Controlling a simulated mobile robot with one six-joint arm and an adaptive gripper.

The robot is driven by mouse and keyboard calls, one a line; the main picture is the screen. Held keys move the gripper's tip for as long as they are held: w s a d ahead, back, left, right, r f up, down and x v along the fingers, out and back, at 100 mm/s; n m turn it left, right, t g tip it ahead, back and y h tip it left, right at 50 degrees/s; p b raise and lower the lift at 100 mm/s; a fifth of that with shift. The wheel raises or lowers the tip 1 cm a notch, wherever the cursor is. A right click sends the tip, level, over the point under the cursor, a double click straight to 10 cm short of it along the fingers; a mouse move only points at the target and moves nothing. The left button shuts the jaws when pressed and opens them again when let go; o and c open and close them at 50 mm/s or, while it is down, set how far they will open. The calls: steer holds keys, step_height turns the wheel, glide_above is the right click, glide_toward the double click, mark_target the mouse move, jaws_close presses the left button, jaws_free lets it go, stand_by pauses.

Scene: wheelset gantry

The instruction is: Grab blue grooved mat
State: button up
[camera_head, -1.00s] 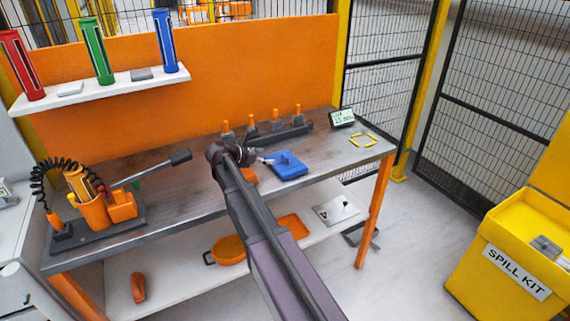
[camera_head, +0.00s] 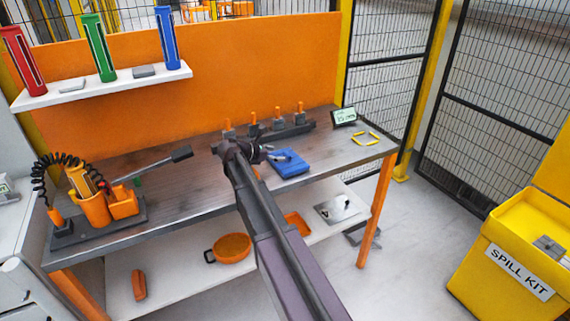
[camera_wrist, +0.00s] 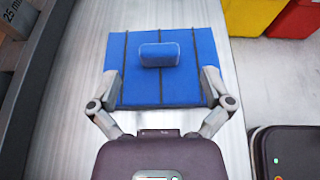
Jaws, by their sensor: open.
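The blue grooved mat (camera_head: 288,164) lies on the workbench, right of my arm's end in the head view. In the wrist view the blue mat (camera_wrist: 165,85) fills the middle, with dark grooves and a raised blue block (camera_wrist: 159,55) on top. My gripper (camera_wrist: 164,80) is open, with one finger at each side of the mat's near part. The fingers look close to its left and right edges; I cannot tell whether they touch. In the head view my gripper (camera_head: 268,155) is small and partly hidden by my arm.
The grey workbench (camera_head: 180,205) has a rack with orange-handled tools (camera_head: 275,130) behind the mat, a small display (camera_head: 344,117) and a yellow frame-like item (camera_head: 367,139) to the right. An orange holder (camera_head: 95,208) stands at the left. An orange panel (camera_head: 240,75) closes the back.

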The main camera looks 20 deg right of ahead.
mark_target(285, 154)
steer(key=shift+b+x, duration=0.75)
steer(key=shift+x, duration=1.6)
steer(key=c, duration=1.2)
